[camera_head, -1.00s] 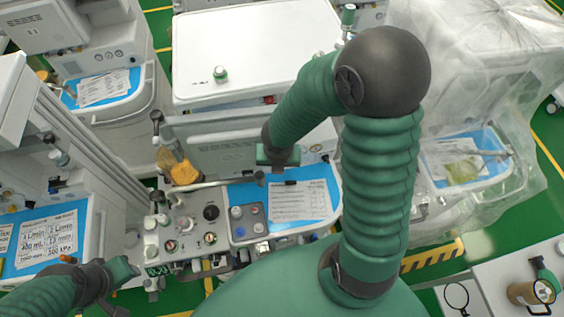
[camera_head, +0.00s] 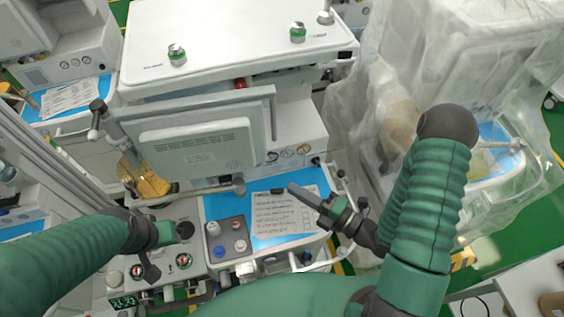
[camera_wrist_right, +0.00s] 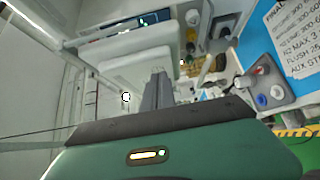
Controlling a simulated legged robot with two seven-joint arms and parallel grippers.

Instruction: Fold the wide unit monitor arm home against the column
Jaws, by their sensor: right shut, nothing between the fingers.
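The wide unit's monitor (camera_head: 196,148) is a flat white panel seen from behind. It hangs swung out in front of the cart body, below the white top. A grey arm bar (camera_head: 200,190) runs beneath it to a joint at its right end. In the right wrist view a pale panel (camera_wrist_right: 125,75) lies beyond the fingers. My right gripper (camera_head: 292,188) is shut and empty above the paper on the blue work surface, right of the monitor and apart from it. My left gripper (camera_head: 150,268) is over the control panel at lower left; its jaw opening is unclear.
The blue work surface (camera_head: 318,180) carries a printed sheet (camera_head: 285,213) and a grey knob block (camera_head: 228,240). Green-capped items (camera_head: 177,55) stand on the white top (camera_head: 235,30). A plastic-draped cart (camera_head: 390,65) stands close on the right. Another unit stands at left.

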